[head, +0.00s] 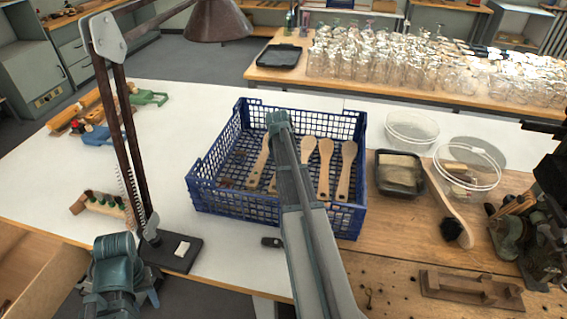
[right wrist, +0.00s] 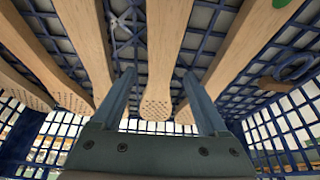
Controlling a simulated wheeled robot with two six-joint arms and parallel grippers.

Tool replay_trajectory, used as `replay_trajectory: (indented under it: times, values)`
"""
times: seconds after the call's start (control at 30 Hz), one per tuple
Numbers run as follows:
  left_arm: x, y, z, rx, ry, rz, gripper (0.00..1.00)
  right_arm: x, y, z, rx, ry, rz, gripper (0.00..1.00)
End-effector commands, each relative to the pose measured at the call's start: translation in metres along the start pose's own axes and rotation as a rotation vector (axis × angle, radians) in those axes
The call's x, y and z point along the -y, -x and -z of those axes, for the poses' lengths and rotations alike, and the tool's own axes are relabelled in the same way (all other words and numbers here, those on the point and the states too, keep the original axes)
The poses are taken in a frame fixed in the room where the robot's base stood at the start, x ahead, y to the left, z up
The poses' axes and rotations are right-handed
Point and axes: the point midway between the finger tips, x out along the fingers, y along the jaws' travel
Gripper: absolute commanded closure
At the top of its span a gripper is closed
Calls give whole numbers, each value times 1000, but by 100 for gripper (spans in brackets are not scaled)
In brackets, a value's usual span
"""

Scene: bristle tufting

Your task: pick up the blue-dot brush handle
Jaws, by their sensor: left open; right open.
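Several pale wooden brush handles (head: 325,168) lie side by side in a blue plastic crate (head: 203,198). No blue dot shows on any handle in either view. In the right wrist view a green dot (right wrist: 281,3) marks a handle at the top right. My right gripper (right wrist: 157,82) is open over the handles, with the perforated end of a middle handle (right wrist: 164,50) appearing between its fingers; contact cannot be told. In the head view my right arm crosses the crate and hides its fingertips. My left gripper (head: 120,285) is open, low at the left, away from the crate.
A lamp with a dark base (head: 172,252) stands left of the crate. A small wooden block with green-topped pieces (head: 100,203) lies further left. A black tray (head: 399,174), clear bowls (head: 411,128) and a brush (head: 452,210) are at right. White tabletop behind the crate is clear.

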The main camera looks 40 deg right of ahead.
Motion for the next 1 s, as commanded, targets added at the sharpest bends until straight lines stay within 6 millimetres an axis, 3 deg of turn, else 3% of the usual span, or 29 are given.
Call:
replay_trajectory:
  times: [0.53, 0.93, 1.0]
  values:
    - [0, -2, 0, 0, 0, 0, 54, 0, -2, -1, 0, 0, 0, 25]
    - [0, -2, 0, 0, 0, 0, 54, 0, -2, -1, 0, 0, 0, 97]
    - [0, -2, 0, 0, 0, 0, 54, 0, -2, -1, 0, 0, 0, 100]
